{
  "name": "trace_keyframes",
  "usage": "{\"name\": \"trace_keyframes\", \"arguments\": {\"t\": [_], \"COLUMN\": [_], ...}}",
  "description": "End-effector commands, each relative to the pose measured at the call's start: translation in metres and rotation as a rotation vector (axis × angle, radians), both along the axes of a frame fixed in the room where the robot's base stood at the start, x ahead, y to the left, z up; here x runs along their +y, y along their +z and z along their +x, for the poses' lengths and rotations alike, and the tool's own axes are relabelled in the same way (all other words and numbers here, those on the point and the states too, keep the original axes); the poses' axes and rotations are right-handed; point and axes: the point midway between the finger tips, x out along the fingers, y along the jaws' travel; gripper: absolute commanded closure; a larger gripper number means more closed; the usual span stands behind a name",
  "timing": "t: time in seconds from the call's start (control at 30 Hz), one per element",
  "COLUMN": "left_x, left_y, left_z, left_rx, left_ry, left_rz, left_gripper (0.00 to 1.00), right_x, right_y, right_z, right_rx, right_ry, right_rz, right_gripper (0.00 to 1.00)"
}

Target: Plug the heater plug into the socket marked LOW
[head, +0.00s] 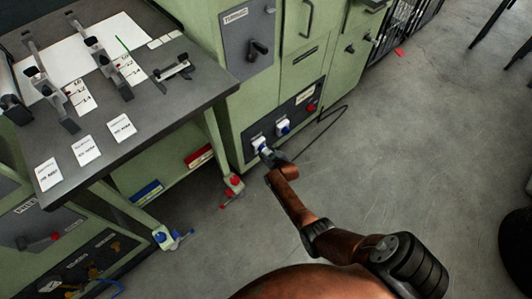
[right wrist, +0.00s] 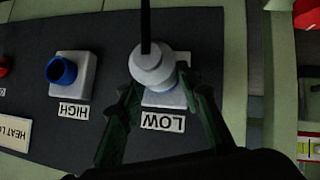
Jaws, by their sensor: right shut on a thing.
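My right gripper (head: 269,155) is at the lower left of the green cabinet's socket panel. In the right wrist view its two dark fingers (right wrist: 160,84) are shut on the white heater plug (right wrist: 152,68), one on each side. The plug sits in front of the LOW socket (right wrist: 165,99) and hides most of its blue ring. Its black cord runs up out of that view. I cannot tell how deep the plug is in the socket. The LOW socket (head: 257,142) is left of the HIGH socket (head: 283,126) in the head view. My left gripper is not in view.
The HIGH socket (right wrist: 68,72) beside it has an open blue ring. A red knob (head: 311,107) is further along the panel. A dark workbench (head: 190,92) stands at left. The black cord (head: 322,128) lies on the floor, which is mostly clear at right.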

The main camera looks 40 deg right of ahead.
Motion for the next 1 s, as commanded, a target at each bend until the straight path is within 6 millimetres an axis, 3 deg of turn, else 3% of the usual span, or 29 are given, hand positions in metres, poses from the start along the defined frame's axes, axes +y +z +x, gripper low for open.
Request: {"name": "trace_keyframes", "arguments": {"t": [0.1, 0.13, 0.4, 0.77, 1.0], "left_x": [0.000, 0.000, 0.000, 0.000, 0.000], "left_y": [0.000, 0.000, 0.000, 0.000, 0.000], "left_z": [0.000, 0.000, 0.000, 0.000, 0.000], "left_rx": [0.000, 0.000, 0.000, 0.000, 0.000], "left_ry": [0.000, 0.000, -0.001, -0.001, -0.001], "left_rz": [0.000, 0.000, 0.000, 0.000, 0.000], "left_gripper": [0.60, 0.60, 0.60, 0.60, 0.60], "right_x": [-0.001, -0.001, -0.001, 0.000, 0.002], "right_y": [0.002, 0.002, 0.001, 0.001, 0.012], "right_z": [0.001, 0.001, 0.000, -0.002, -0.019], "right_rx": [-0.003, -0.003, -0.001, 0.000, -0.001], "right_ry": [0.001, 0.001, 0.000, 0.001, 0.000], "right_rz": [-0.003, -0.003, -0.001, -0.001, -0.001], "right_gripper": [1.00, 0.66, 0.48, 0.47, 0.47]}}
